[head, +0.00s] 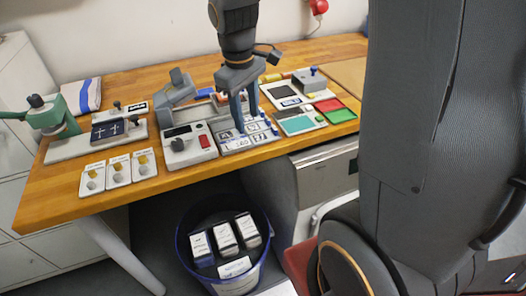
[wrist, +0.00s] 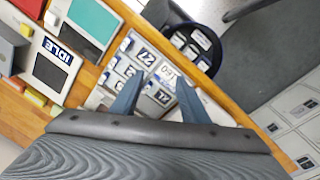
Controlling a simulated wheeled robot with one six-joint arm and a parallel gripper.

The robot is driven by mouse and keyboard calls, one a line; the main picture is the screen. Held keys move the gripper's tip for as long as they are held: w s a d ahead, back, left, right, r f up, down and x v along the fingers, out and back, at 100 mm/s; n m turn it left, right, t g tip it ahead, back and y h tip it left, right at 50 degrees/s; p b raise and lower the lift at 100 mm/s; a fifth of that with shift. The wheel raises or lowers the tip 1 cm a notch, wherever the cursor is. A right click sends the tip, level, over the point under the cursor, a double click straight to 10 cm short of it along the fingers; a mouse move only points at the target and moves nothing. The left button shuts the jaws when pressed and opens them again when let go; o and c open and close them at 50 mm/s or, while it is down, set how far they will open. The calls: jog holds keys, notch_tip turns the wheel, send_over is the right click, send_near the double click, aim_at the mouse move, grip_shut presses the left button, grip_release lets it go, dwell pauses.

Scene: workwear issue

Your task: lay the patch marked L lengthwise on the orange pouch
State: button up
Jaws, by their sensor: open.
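My gripper (head: 246,122) is open and points down over a grey tray of small marked patches (head: 236,150). In the wrist view my gripper's two blue-grey fingers (wrist: 158,80) stand apart above the same tray, with nothing clearly held between them. A white patch marked 27 (wrist: 145,57) and one that seems to read 160 (wrist: 167,75) lie near the fingertips. Other patches lie in neighbouring compartments, too small to read. I cannot make out which patch is marked L. I cannot identify an orange pouch in either view.
A grey press-like machine (head: 188,146) stands left of the tray. A teal-topped panel (head: 297,124) and red and green pads (head: 335,111) lie to the right. A green machine (head: 50,116) is far left. A blue bin (head: 183,252) with white-labelled packs stands below the table edge.

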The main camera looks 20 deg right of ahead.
jog(key=s+f+m, duration=0.2)
jog(key=s+m, duration=0.1)
jog(key=s, duration=0.2)
jog(key=s+f+m+y, duration=0.1)
jog(key=s+f+m, duration=0.1)
jog(key=s, duration=0.4)
jog(key=shift+s+a+m, duration=0.15)
jog(key=shift+s+m, duration=0.15)
jog(key=shift+m, duration=0.3)
